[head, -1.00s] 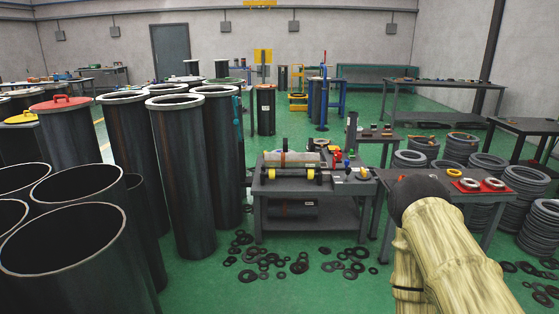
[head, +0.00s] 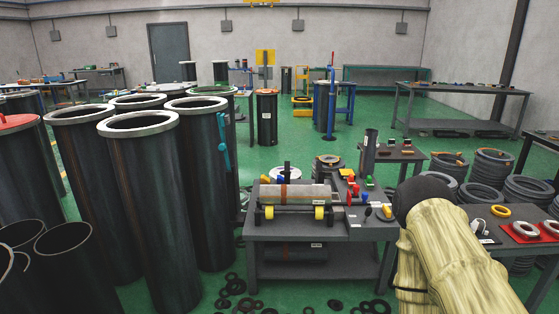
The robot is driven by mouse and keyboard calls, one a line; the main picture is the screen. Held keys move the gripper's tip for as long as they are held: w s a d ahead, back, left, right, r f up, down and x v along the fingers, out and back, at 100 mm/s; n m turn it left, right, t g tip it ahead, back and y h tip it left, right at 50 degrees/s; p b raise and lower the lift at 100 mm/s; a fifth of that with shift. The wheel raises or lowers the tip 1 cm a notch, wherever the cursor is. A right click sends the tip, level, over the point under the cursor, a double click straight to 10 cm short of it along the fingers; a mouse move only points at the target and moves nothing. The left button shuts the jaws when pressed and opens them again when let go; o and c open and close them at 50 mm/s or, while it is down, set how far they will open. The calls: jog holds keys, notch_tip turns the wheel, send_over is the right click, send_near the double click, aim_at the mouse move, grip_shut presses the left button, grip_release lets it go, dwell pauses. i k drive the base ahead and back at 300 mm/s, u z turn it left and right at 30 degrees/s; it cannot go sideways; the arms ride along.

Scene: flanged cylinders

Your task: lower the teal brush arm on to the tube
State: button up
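A small teal part (head: 223,142), perhaps the brush arm, stands upright against the right side of a tall dark cylinder (head: 204,190) left of the bench. I cannot tell whether it touches the cylinder. A pale tube with a brown band (head: 303,194) lies level on yellow-wheeled rollers on the grey bench (head: 262,235). No teal arm can be made out over this tube. My arm, in a cream ribbed cover with a dark rounded joint, comes in at the lower right. My gripper is not in view.
Several tall flanged cylinders (head: 140,124) crowd the left. Black rings (head: 232,284) lie on the green floor before the bench. A side table (head: 475,244) with rings on a red mat (head: 526,236) stands right, near stacked grey rings (head: 492,168). Green floor is open behind.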

aim_at(222, 120)
jog(key=i, duration=0.85)
jog(key=u, duration=0.6)
jog(key=k, duration=0.4)
jog(key=z, duration=0.45)
jog(key=i, duration=0.8)
jog(key=u, duration=0.55)
jog(key=i, duration=0.6)
jog(key=u, duration=0.5)
